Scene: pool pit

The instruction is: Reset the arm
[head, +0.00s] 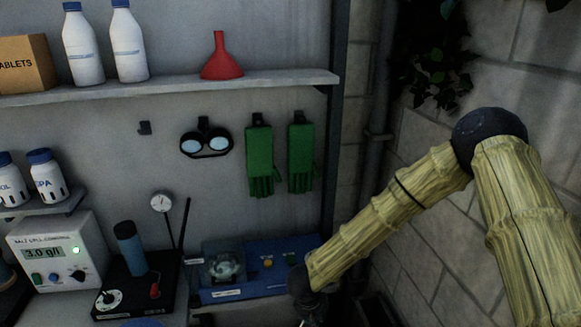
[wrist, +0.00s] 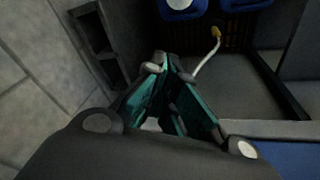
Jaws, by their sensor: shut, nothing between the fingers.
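My arm comes in from the right in the head view and bends down to the lower middle. Only the top of my gripper (head: 308,300) shows there, at the bottom edge, in front of the right end of a blue device; its fingers are out of frame. In the wrist view my gripper (wrist: 162,62) shows dark teal fingers with their tips together. The gripper is shut and nothing is between the fingertips. It points toward a dark tray-like surface (wrist: 235,85).
A blue device (head: 240,270) and a black stand with a blue cylinder (head: 130,245) sit left of my gripper. Green gloves (head: 259,160) and goggles (head: 206,143) hang above. A shelf (head: 180,85) holds bottles and a red funnel (head: 221,60). A stone wall is at right.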

